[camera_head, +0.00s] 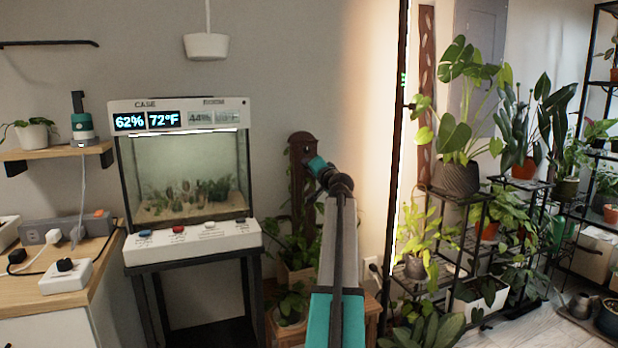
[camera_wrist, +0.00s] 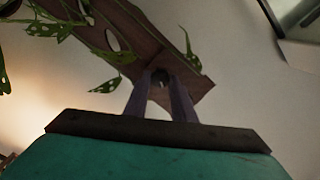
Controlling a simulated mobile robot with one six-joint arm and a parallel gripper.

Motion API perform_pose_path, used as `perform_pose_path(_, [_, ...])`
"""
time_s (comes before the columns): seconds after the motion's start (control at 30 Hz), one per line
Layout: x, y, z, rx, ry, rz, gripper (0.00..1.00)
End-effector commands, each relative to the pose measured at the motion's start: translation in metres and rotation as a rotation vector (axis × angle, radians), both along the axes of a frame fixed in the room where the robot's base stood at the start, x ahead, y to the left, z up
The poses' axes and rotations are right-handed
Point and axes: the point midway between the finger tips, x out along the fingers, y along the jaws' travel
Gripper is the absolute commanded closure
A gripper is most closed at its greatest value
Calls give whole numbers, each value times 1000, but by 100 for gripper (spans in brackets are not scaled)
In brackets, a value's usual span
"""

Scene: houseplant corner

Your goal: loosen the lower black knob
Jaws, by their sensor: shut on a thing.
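A brown wooden plank with long slots (camera_wrist: 132,42) stands against the wall and runs diagonally across the wrist view. In the head view the plank (camera_head: 300,141) rises behind my arm, with a dark spot near its top. In the head view the fingertips and this knob are hidden or too small to make out. I cannot tell from these views whether it is the lower of two knobs.
Holed green leaves (camera_wrist: 44,27) hang near the plank. A glass case (camera_head: 185,175) on a black stand is to the left of my arm. A tall dark pole (camera_head: 398,150) and plant shelves (camera_head: 480,215) are to the right. Pots sit low around the plank.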

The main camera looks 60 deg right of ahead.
Motion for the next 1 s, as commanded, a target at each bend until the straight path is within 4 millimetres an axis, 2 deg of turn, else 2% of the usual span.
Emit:
perform_pose_path(0.5, [3, 1, 2, -316, 225, 1, 99])
perform_pose_path(1.0, [3, 1, 4, -374, 269, 0, 99])
